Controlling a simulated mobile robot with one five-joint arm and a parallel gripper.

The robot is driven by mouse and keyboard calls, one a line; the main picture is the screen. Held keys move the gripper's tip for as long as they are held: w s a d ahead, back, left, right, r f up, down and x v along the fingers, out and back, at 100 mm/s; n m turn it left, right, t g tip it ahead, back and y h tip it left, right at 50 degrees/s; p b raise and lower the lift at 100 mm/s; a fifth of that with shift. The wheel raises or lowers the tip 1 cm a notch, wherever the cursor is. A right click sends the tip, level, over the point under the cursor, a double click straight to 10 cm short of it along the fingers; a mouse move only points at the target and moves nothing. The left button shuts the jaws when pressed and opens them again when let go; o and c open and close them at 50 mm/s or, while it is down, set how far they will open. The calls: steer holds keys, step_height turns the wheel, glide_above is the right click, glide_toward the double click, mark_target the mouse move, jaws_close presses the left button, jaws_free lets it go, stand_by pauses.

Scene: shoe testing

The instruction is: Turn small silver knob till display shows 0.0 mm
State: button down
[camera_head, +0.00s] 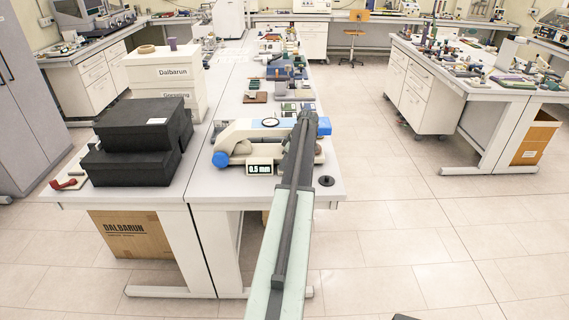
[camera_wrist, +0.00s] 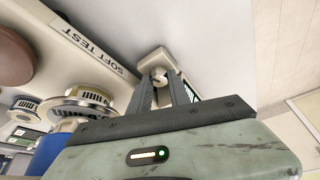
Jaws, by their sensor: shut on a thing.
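The cream and blue testing device (camera_head: 235,133) stands on the near end of the long bench. Its small display (camera_head: 260,169) reads 0.5 mm. In the wrist view, the small silver knob (camera_wrist: 158,77) sits on a cream housing (camera_wrist: 154,61). My gripper (camera_wrist: 162,80) is shut on this knob, with one dark finger on each side. A dark display edge shows just right of the right finger. In the head view my own arm covers the device's right part, and I cannot make out the knob or fingertips there.
Black boxes (camera_head: 135,142) stand left of the device, with white boxes behind them. A small black disc (camera_head: 326,181) lies at the bench's right corner. In the wrist view, silver ribbed parts (camera_wrist: 88,97) and a blue part (camera_wrist: 47,152) are left of my gripper. The right aisle is clear.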

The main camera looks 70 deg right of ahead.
steer(key=shift+s, duration=0.1)
steer(key=c, duration=1.5)
jaws_free()
steer(key=p+v, duration=0.7)
steer(key=shift+r, duration=0.4)
steer(key=shift+s, duration=0.1)
